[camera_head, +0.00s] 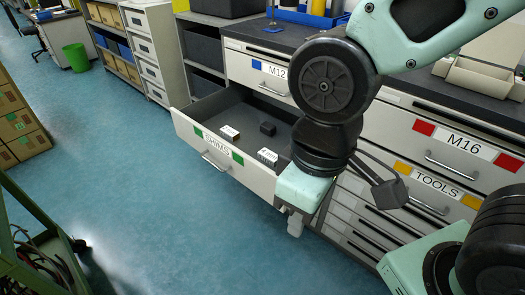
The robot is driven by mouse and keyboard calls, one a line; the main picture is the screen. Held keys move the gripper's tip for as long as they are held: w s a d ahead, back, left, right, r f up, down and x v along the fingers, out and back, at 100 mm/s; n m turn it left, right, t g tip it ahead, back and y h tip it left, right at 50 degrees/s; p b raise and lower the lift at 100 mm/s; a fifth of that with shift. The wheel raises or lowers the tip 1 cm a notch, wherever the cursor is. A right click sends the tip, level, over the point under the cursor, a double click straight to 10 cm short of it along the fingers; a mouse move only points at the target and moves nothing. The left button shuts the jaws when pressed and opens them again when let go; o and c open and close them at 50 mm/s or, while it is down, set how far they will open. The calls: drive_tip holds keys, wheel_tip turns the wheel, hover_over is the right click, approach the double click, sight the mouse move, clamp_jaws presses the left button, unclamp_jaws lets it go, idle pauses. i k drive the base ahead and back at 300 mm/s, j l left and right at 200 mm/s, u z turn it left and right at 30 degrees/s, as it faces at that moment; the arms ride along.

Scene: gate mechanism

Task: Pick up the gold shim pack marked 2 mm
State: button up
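The drawer labelled SHIMS (184,128) is pulled open. Three small packs lie in it. One pack (229,134) at the left has a brownish-gold look and a pale marked face; it appears to be the gold shim pack, but its marking is too small to read. A dark pack (267,128) lies to its right and farther back. A grey pack (267,157) with a pale label lies nearer my arm. My gripper (295,227) points down beside the drawer's right front corner, apart from the gold pack. Its fingers are small and mostly hidden, so their opening does not show.
Closed drawers marked M12 (275,70), M16 (463,144) and TOOLS (434,184) surround the open one. My arm covers part of the cabinet and the drawer's right end. A green cart (40,245) and cardboard boxes (20,125) stand at the left. The blue floor (150,200) between is clear.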

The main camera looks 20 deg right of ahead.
sight(232, 136)
drive_tip(key=i+l, duration=0.2)
drive_tip(key=i, duration=0.35)
drive_tip(key=i+l+u, duration=0.15)
drive_tip(key=i, duration=0.35)
drive_tip(key=u, duration=1.4)
